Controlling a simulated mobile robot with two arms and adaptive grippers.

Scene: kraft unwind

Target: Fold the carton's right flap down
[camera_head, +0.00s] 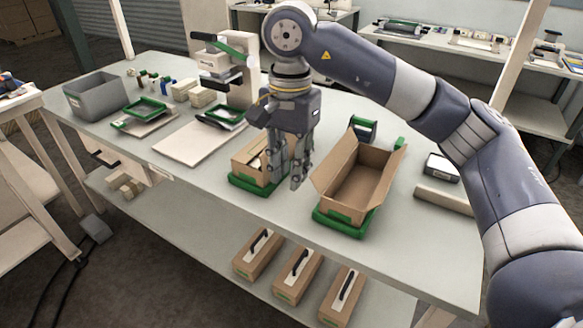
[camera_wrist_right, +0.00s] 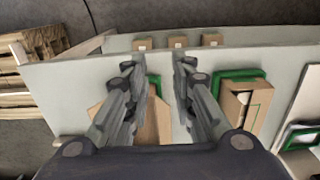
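An open brown carton (camera_head: 352,188) sits upright on a green base (camera_head: 338,224) on the bench. Its left flap (camera_head: 334,163) leans outward to the left, and its right flap (camera_head: 384,180) stands up along the right side. In the right wrist view part of the carton (camera_wrist_right: 150,122) shows between and behind the fingers. My right gripper (camera_head: 287,178) points down, left of this carton and beside a smaller carton (camera_head: 247,160). Its fingers are apart and empty, as the right wrist view shows (camera_wrist_right: 158,64). My left gripper is in neither view.
The smaller carton stands on its own green base (camera_head: 252,188), close left of my gripper. A pale board (camera_head: 195,142) and a lever press (camera_head: 228,70) are further left. A pale bar (camera_head: 443,199) lies at the right. Several cartons (camera_head: 298,273) stand on the lower shelf.

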